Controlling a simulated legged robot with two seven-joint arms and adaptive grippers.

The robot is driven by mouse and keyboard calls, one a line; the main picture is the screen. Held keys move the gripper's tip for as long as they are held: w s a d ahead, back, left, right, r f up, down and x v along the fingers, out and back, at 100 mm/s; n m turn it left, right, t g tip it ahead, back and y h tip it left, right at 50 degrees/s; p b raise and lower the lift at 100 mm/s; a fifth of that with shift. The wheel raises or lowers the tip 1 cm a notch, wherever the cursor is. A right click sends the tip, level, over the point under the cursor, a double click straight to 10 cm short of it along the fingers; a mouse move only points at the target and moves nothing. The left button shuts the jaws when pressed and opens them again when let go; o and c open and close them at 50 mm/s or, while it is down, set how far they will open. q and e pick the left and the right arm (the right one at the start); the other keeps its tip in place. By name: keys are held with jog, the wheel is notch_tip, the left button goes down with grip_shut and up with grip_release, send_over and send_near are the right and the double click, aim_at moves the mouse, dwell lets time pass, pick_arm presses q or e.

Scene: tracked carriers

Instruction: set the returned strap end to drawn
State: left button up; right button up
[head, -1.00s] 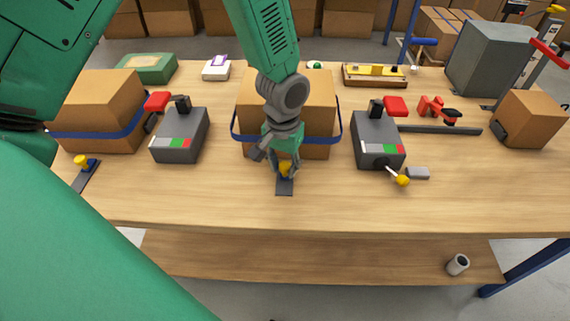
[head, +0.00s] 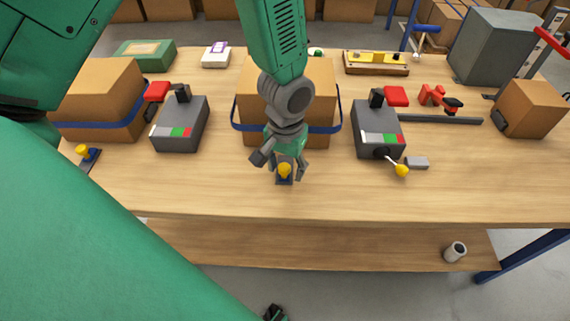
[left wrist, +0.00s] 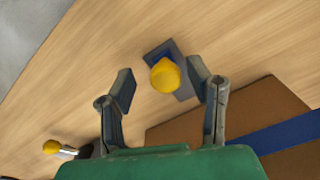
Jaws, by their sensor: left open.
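A yellow knob (head: 284,171) stands on a small dark plate (head: 285,182) on the bench, in front of the middle blue-strapped carton (head: 318,105). It appears near the plate's front end. My left gripper (head: 283,165) is over it, open, with a finger on each side. In the left wrist view the knob (left wrist: 165,76) lies between the spread fingertips, with gaps beside it, and the plate (left wrist: 184,92) shows under it. A second yellow knob (head: 83,151) is on a plate at the left, before the left carton (head: 98,90).
Dark grey boxes with red, white and green panels stand left (head: 180,127) and right (head: 375,125) of the middle carton. The right one has a yellow-tipped lever (head: 401,170). A smaller carton (head: 531,107) is at the far right. The front bench strip is clear.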

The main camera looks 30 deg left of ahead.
aim_at(284, 167)
pick_arm(q)
notch_tip(284, 167, up, 12)
dwell(0.5)
jog(key=shift+a+f, duration=0.1)
jog(key=shift+a, duration=0.1)
